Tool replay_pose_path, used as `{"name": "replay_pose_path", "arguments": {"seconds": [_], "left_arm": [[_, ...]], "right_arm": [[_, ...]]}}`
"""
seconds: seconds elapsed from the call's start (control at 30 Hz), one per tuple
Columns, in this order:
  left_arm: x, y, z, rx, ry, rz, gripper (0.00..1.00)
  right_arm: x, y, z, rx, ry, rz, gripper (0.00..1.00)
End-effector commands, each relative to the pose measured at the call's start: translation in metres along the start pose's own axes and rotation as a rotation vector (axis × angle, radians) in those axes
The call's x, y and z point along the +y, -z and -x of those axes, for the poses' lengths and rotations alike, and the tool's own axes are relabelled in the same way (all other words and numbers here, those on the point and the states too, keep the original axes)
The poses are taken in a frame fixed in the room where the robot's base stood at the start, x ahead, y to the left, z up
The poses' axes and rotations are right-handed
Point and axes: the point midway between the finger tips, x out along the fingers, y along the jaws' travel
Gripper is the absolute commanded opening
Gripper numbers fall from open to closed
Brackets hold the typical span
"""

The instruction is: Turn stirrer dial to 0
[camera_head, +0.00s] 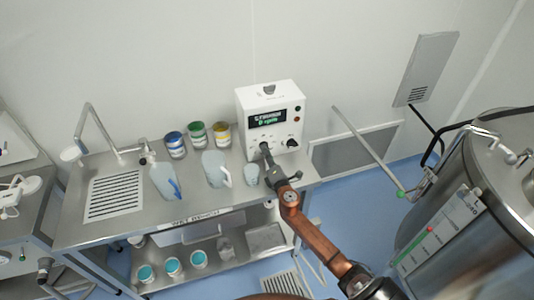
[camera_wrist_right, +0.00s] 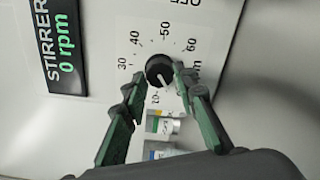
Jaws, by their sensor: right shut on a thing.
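The stirrer dial (camera_wrist_right: 159,71) is a round black knob with a white pointer mark on a white printed scale. The pointer faces down and slightly right in the right wrist view; any numeral at its end is hard to read. My right gripper (camera_wrist_right: 159,82) is shut on the dial, one finger on each side. In the head view my right gripper (camera_head: 266,153) reaches the lower left front of the white control box (camera_head: 282,97) and hides the dial. My left gripper is not in view.
A second black knob (camera_head: 292,143) sits right of the gripper on the box. A large steel vessel (camera_head: 485,215) stands at right.

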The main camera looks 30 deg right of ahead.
Motion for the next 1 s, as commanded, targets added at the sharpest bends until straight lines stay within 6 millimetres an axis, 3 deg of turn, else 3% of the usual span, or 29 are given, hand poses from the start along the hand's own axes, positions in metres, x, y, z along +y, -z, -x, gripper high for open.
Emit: {"name": "replay_pose_path", "arguments": {"seconds": [0.33,0.87,0.9,1.0], "left_arm": [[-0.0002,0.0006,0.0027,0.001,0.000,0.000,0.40],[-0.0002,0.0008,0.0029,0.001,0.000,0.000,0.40],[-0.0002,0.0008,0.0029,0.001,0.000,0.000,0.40],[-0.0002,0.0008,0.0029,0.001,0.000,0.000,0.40]], "right_arm": [[-0.0019,0.0009,0.0005,0.002,0.003,0.131,0.02],[-0.0024,0.0011,0.0006,0.002,0.003,0.152,0.02],[-0.0024,0.0011,0.0006,0.002,0.003,0.152,0.29],[-0.0021,0.0009,0.0004,0.001,0.003,0.151,0.36]]}}
